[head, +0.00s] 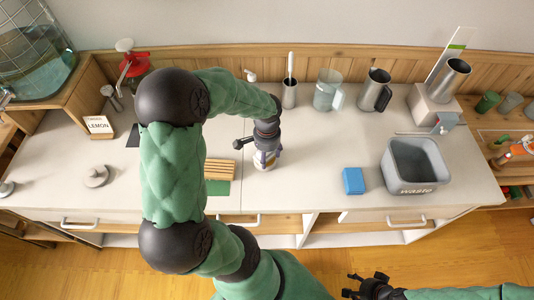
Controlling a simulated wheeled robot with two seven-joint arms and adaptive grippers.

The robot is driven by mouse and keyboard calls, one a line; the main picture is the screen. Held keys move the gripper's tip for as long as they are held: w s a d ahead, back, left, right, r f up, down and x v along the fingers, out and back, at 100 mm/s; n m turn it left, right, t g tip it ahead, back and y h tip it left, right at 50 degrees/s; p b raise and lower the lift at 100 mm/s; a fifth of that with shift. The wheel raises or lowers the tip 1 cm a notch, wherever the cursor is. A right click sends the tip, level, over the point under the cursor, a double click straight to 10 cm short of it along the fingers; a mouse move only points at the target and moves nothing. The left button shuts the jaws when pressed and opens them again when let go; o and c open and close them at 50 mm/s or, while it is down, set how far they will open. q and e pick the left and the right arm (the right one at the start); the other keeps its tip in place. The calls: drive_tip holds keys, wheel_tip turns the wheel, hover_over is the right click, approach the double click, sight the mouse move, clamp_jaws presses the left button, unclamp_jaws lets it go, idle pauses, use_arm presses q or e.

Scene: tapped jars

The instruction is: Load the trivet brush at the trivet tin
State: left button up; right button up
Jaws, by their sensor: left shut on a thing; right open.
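My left gripper (262,142) is at the middle of the counter, pointing down just above a small white and blue tin (264,160), which looks like the trivet tin. It is shut on a slim thing, apparently the trivet brush, which is mostly hidden by the gripper. I cannot tell whether the brush's tip is inside the tin. A slatted wooden trivet (219,170) lies just left of the tin, with a green sheet (218,188) in front of it. My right gripper (364,286) is open and empty, low in front of the counter.
A blue block (353,181) and a grey waste bin (416,164) stand to the right. Along the back are a steel cup (290,94), a glass jug (328,90) and a steel jug (375,91). A lemon card (99,126) stands left. Counter between tin and blue block is clear.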

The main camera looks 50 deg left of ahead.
use_arm(q)
drive_tip(key=shift+r+p, duration=2.5)
drive_tip(key=shift+r, duration=0.9)
